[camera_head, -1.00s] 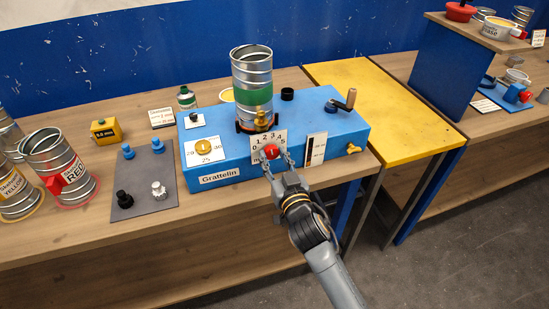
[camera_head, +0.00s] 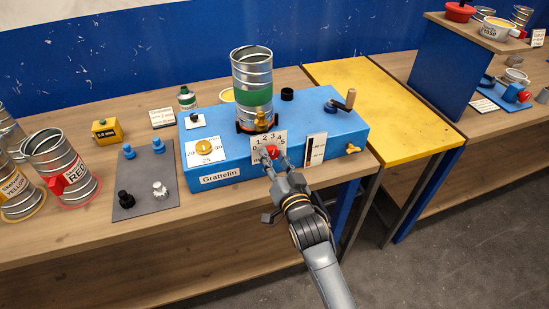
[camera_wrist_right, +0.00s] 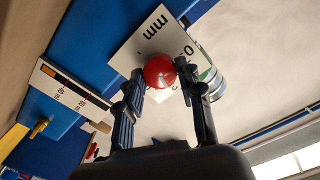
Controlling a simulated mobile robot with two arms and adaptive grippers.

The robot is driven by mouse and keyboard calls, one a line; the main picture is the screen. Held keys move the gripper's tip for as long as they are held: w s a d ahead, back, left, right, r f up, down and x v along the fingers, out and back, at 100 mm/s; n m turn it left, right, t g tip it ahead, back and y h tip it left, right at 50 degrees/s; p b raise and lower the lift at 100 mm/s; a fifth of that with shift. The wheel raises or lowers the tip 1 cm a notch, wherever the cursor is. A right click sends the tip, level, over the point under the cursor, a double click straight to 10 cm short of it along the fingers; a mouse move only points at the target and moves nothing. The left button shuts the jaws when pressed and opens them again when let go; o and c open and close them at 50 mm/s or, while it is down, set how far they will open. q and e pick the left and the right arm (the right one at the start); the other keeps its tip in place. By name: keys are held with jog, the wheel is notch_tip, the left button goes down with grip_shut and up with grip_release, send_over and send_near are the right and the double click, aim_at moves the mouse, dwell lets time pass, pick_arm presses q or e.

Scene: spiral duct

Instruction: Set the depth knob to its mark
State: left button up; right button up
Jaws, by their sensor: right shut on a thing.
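The red depth knob (camera_head: 270,152) sits on a white dial plate (camera_head: 256,143) numbered from 0 to 5, on the front of the blue machine (camera_head: 225,145) labelled Grattelin. My right gripper (camera_head: 272,160) is at the knob, its fingers on either side of it. In the right wrist view, the red knob (camera_wrist_right: 159,71) lies between the two fingertips of the right gripper (camera_wrist_right: 160,80), against the white plate (camera_wrist_right: 140,45) with "mm" on it. The gripper is shut on the knob. The knob's pointer and the mark are hidden or too small to tell. My left gripper is not in view.
A corrugated metal duct with a green band (camera_head: 252,85) stands on the machine. A yellow dial (camera_head: 204,147) is left of the knob, a white scale card (camera_head: 315,149) right. A crank (camera_head: 345,101) is at the back right. Free floor lies at the lower right.

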jog(key=o, duration=1.2)
jog(key=v, duration=1.2)
